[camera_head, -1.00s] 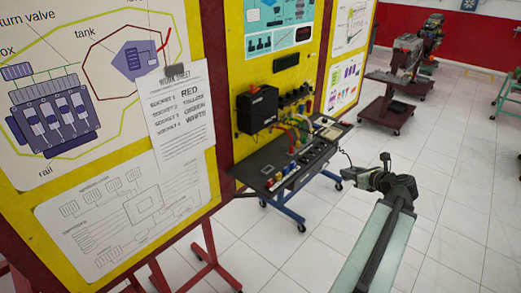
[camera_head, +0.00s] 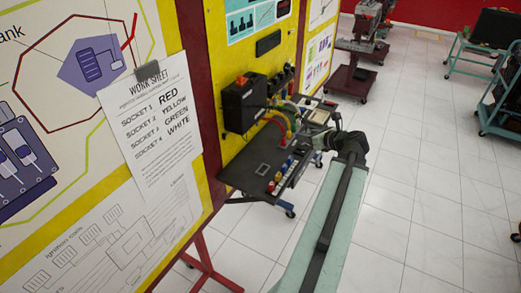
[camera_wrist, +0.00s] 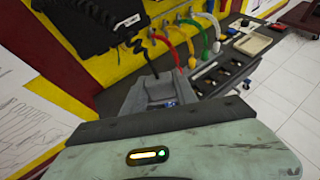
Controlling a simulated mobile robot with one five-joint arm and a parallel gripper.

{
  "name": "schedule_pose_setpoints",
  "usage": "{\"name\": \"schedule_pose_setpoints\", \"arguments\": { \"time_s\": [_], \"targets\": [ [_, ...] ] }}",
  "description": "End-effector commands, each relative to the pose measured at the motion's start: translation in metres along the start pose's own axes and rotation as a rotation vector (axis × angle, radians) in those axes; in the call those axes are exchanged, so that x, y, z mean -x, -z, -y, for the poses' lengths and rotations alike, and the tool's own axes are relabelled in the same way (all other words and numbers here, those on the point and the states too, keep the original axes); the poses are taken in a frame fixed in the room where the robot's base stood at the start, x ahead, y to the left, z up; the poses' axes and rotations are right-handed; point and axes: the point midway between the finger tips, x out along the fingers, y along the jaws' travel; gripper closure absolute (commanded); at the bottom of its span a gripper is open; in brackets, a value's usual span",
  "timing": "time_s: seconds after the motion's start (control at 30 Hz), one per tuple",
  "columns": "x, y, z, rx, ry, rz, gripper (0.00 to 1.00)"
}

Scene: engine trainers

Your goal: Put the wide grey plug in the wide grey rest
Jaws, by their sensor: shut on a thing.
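My gripper (camera_wrist: 160,97) shows at the bottom middle of the wrist view, shut on a grey block-like piece, taken as the wide grey plug (camera_wrist: 157,86). A black coiled cable runs from the black box down to it. In the head view my gripper (camera_head: 333,139) is at the right end of the bench, small and partly hidden by my arm, and the plug cannot be made out. A small square grey frame (camera_head: 263,169) lies on the near part of the dark bench top; I cannot tell whether it is the wide grey rest.
The dark bench (camera_head: 243,174) stands against the yellow panel. The black box (camera_head: 243,104) is mounted above it. Red, yellow, green and white hoses (camera_wrist: 190,42) arch over its back, and a shallow tray (camera_wrist: 253,43) sits farther along. Open tiled floor lies right.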

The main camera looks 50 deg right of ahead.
Motion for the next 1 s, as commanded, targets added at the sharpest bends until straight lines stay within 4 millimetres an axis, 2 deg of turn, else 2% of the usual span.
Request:
{"name": "schedule_pose_setpoints", "arguments": {
  "time_s": [0.07, 0.17, 0.27, 0.4, 0.53, 0.7, 0.83, 1.0],
  "targets": [
    [-0.001, 0.000, -0.001, 0.001, -0.002, 0.000, 1.00],
    [-0.014, 0.006, -0.007, 0.014, -0.030, -0.001, 1.00],
    [-0.043, 0.019, -0.025, 0.047, -0.102, -0.003, 1.00],
    [-0.092, 0.036, -0.063, 0.115, -0.244, -0.003, 1.00],
    [-0.125, 0.046, -0.098, 0.172, -0.361, -0.001, 1.00],
    [-0.138, 0.047, -0.118, 0.203, -0.426, 0.003, 1.00],
    [-0.137, 0.045, -0.119, 0.204, -0.427, 0.003, 1.00],
    [-0.140, 0.052, -0.118, 0.203, -0.426, 0.003, 1.00]
  ]
}}
